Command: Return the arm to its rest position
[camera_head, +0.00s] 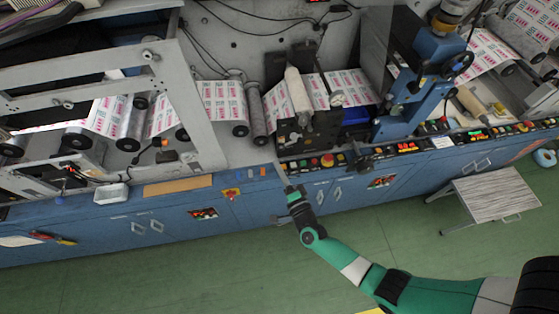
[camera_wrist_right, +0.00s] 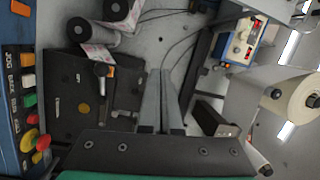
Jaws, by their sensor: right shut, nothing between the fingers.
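My right arm, green with dark joints, reaches in from the lower right in the head view. Its gripper (camera_head: 294,190) is at the front edge of the machine, just below the control panel (camera_head: 320,162). In the right wrist view the two grey fingers of the right gripper (camera_wrist_right: 168,75) lie close together, shut, with nothing held between them. The panel's coloured buttons (camera_wrist_right: 28,115) show at the left of that view. My left arm and gripper are in neither view.
The web rewinder with printed web (camera_head: 222,104) and rollers fills the back. Blue cabinets (camera_head: 120,235) run along its front. A small step stool (camera_head: 492,195) stands at the right. The green floor (camera_head: 200,285) in front is open.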

